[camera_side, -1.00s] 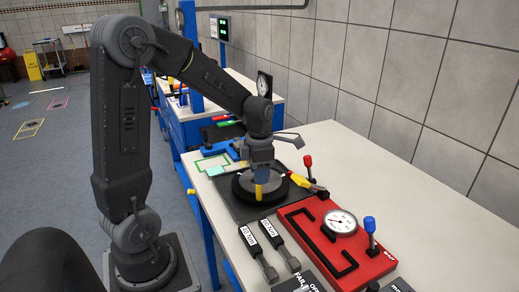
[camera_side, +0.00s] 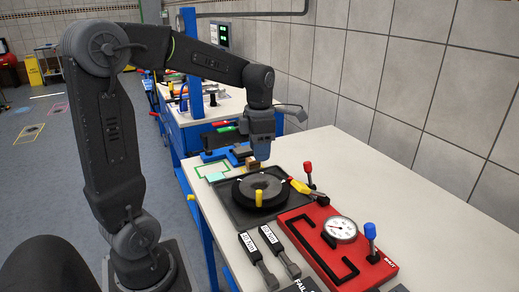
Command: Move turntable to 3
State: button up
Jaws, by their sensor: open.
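The turntable (camera_side: 272,180) is a round black disc with a raised rim on a dark square tray (camera_side: 233,212). A yellow peg (camera_side: 259,199) stands upright on its near side. Any numbers on it are too small to read. My gripper (camera_side: 262,160) is above the far edge of the turntable, pointing down, and apart from the yellow peg. It is open, with nothing seen between its fingers; the fingertips are small and partly hidden.
A yellow-and-red handle (camera_side: 301,186) and a red-knobbed lever (camera_side: 308,172) stand right of the turntable. A red panel (camera_side: 372,270) with a dial (camera_side: 341,229) and blue-knobbed lever (camera_side: 370,232) is nearer. Two labelled dark tools (camera_side: 255,256) lie in front. The right tabletop is clear.

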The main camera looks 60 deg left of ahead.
notch_tip(320, 180, up, 8)
jog(key=shift+f, duration=0.2)
dwell(0.4)
jog(key=s+d+f+m+t, duration=0.2)
jog(key=s+d+m, duration=0.4)
jog(key=m, duration=1)
jog(key=s+d+f+m+t, duration=0.3)
jog(key=s+d+m, duration=0.3)
jog(key=m, duration=1.1)
jog(key=shift+d+t, duration=0.3)
jog(key=shift+d, duration=0.95)
